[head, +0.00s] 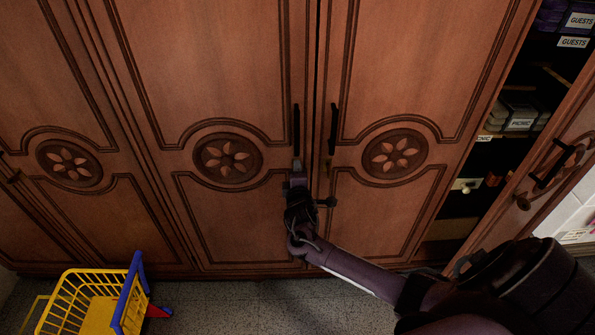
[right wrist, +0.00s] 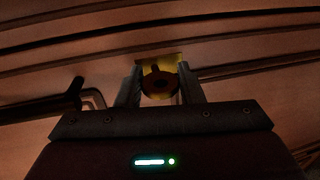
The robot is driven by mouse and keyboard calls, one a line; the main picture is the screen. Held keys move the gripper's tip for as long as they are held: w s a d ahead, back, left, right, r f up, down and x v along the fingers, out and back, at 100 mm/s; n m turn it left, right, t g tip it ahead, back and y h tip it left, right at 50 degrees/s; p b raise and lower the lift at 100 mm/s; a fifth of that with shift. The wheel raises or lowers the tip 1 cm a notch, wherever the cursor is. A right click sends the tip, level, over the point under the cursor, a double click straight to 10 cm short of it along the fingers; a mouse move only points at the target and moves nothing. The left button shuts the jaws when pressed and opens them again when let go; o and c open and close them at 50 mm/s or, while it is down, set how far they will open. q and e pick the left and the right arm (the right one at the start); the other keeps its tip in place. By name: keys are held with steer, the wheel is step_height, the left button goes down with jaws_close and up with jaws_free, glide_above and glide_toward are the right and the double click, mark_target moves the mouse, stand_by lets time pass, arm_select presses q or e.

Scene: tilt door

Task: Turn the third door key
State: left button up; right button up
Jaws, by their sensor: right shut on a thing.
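A row of wooden wardrobe doors fills the head view. My right gripper (head: 297,168) is at the right edge of a middle door (head: 215,75), just below that door's black handle (head: 296,125). In the right wrist view, my right gripper (right wrist: 160,88) has its two fingers on either side of a round, dark-golden key (right wrist: 158,83) and is shut on it. A yellowish plate (right wrist: 158,62) shows behind the key on the wood. The key is hidden by the gripper in the head view. My left gripper is not in view.
Another closed door (head: 410,65) with a black handle (head: 333,130) stands just right of the gripper. The far-right door (head: 555,150) is open, showing labelled shelves (head: 520,118). A yellow toy cart (head: 85,305) stands on the floor at lower left.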

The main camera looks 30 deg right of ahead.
stand_by(0.5)
steer(key=o, duration=1)
steer(key=v, duration=0.7)
steer(key=shift+s+a, duration=0.25)
steer(key=shift+s, duration=0.05)
steer(key=shift+r, duration=0.1)
